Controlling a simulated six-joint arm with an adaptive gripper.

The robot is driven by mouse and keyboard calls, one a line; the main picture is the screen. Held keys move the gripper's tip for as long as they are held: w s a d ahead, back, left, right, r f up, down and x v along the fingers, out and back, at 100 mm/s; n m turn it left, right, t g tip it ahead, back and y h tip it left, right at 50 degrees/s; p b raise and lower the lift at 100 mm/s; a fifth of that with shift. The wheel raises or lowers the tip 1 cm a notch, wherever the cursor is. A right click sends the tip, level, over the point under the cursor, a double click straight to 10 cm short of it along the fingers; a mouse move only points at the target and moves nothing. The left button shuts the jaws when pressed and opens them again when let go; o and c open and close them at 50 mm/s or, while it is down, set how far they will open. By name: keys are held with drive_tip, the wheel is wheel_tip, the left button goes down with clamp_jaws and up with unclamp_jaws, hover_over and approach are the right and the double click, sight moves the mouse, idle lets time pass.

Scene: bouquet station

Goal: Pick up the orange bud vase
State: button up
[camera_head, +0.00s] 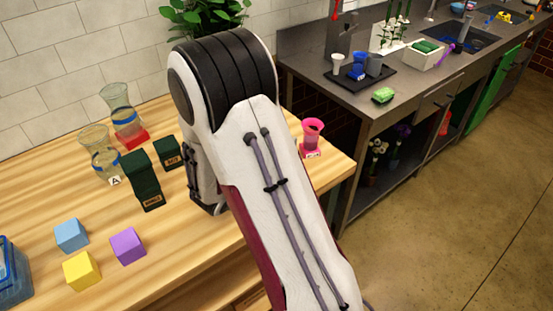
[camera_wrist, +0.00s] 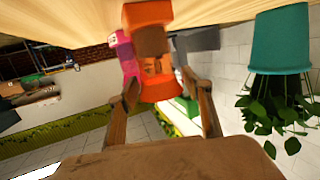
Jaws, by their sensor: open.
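The orange bud vase (camera_wrist: 160,88) is in the middle of the wrist view, which looks upside down, with its flared rim toward the bottom of the picture. A brown block (camera_wrist: 150,40) covers part of it, and an orange base (camera_wrist: 147,12) shows above. My gripper (camera_wrist: 160,80) is open, with one finger on each side of the vase. I cannot tell whether either finger touches it. In the head view my arm hides both the gripper and the orange vase.
A pink vase (camera_head: 313,133) stands close by at the table's right end; it also shows in the wrist view (camera_wrist: 125,55), beside the orange vase. A grey object (camera_wrist: 197,42) is on the other side. Glass vases (camera_head: 117,100), dark green boxes (camera_head: 143,178) and coloured cubes (camera_head: 127,245) stand left.

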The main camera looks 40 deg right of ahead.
drive_tip(key=shift+c, duration=0.4)
clamp_jaws()
drive_tip(key=shift+r, duration=0.2)
wheel_tip(320, 180, up, 10)
drive_tip(key=shift+f, duration=0.15)
idle(0.6)
idle(0.5)
